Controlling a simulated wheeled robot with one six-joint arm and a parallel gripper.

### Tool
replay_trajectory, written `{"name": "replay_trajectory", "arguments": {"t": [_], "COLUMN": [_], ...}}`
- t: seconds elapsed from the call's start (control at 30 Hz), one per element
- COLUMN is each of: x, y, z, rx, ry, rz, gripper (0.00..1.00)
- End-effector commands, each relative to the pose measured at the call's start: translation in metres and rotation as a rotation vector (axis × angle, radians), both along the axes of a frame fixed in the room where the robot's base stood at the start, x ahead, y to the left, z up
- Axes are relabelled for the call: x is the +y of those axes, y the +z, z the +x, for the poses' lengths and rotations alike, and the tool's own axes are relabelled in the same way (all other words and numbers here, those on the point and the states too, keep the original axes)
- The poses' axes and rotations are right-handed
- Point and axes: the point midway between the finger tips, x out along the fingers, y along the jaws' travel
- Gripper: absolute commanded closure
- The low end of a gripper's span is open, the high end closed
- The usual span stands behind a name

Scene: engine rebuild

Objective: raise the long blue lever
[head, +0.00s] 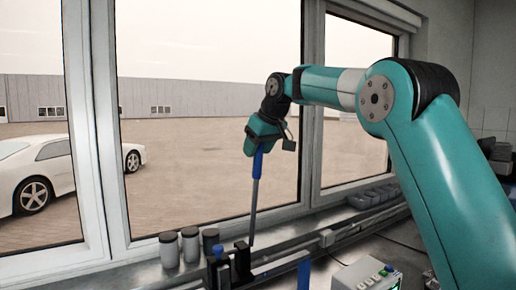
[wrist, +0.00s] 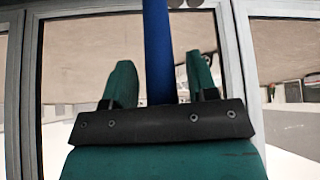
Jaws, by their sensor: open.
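The long blue lever (head: 257,166) stands nearly upright in the head view, with a blue grip on a thin grey rod that runs down to a dark bracket on the bench. My gripper (head: 258,145) is at the top of the blue grip. In the wrist view the blue lever (wrist: 157,40) passes between the two green fingers of my gripper (wrist: 159,65). The fingers are apart, with visible gaps on both sides of the lever. The finger contact area is small and partly hidden in the head view.
Several capped jars (head: 169,250) stand left of the lever's base. A short blue upright (head: 304,271) and a control box with buttons (head: 366,274) are to the right. A rail (head: 330,236) runs along the bench below the window. A window frame post (head: 312,110) stands behind my arm.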

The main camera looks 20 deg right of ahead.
Motion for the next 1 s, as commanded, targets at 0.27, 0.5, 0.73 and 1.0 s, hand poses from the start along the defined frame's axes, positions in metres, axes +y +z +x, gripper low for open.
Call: {"name": "replay_trajectory", "arguments": {"t": [0.27, 0.5, 0.73, 1.0], "x": [-0.006, -0.010, -0.010, -0.010], "y": [0.036, 0.062, 0.064, 0.064], "z": [-0.020, -0.035, -0.038, -0.038], "rx": [-0.005, -0.004, -0.003, -0.003], "ry": [-0.002, -0.002, -0.002, -0.002], "rz": [0.000, 0.000, 0.000, 0.000], "gripper": [0.47, 0.47, 0.47, 0.47]}}
